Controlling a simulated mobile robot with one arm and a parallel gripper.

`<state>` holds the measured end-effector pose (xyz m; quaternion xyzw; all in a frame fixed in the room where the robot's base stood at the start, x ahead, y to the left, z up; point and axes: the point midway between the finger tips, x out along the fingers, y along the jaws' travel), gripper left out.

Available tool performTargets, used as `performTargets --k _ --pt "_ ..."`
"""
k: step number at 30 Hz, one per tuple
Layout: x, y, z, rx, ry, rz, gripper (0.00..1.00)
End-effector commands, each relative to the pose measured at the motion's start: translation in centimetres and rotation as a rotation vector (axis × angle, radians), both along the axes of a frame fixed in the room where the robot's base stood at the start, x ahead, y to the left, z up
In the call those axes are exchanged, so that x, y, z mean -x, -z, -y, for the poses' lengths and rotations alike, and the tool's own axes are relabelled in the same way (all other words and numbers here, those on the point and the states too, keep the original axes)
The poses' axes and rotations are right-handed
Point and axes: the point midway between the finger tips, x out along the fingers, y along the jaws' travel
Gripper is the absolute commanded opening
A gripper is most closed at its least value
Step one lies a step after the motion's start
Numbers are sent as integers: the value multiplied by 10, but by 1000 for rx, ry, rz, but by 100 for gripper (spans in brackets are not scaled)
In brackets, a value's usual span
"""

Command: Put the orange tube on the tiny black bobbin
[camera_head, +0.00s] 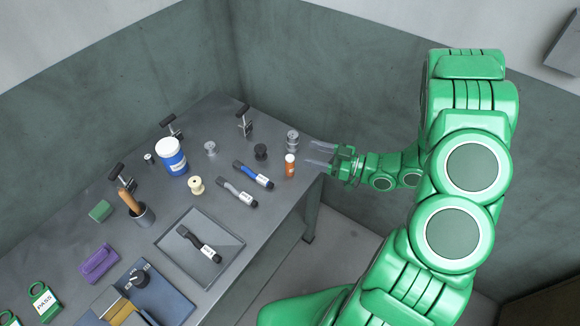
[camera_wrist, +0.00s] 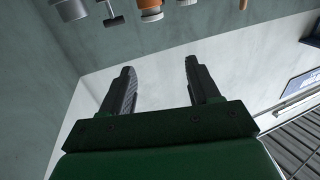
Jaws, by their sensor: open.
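The orange tube (camera_head: 290,168) with a white cap stands upright near the table's right edge. A small black bobbin (camera_head: 261,152) stands to its left, a short way off. My gripper (camera_head: 315,153) is open and empty, its fingers pointing left, just right of the tube and apart from it in the head view. In the wrist view, my gripper (camera_wrist: 159,67) has nothing between its fingers. An orange object with a pale rim (camera_wrist: 151,8), likely the tube, is cut off at the top edge there.
A grey spool (camera_head: 292,140) stands just behind the tube. A blue marker (camera_head: 253,174) and a grey marker (camera_head: 238,193) lie to the left. A cream spool (camera_head: 196,186), a blue jar (camera_head: 172,160) and a tray (camera_head: 166,242) are farther left. A clamp (camera_head: 244,121) stands behind.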

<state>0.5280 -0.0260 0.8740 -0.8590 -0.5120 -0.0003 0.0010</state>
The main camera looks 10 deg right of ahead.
Motion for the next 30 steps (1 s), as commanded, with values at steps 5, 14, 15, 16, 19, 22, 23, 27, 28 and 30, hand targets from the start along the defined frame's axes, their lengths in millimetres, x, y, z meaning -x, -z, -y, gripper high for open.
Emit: performTargets --k 5,14,15,16,19,22,23,27,28,30 --pt "0 -18 0 4 0 0 61" --pt "0 -39 0 4 0 0 61" --pt "0 -42 0 4 0 0 61" --pt "-4 -39 1 17 8 -5 61" --pt "-17 -31 5 56 34 -22 61" --pt "-30 -24 11 99 66 -42 61" --pt "-34 -22 13 110 77 -48 61" --pt "-55 -12 24 171 134 -84 61" --pt "-60 -10 27 184 149 -92 61" --pt "-73 -4 35 220 187 -117 61"
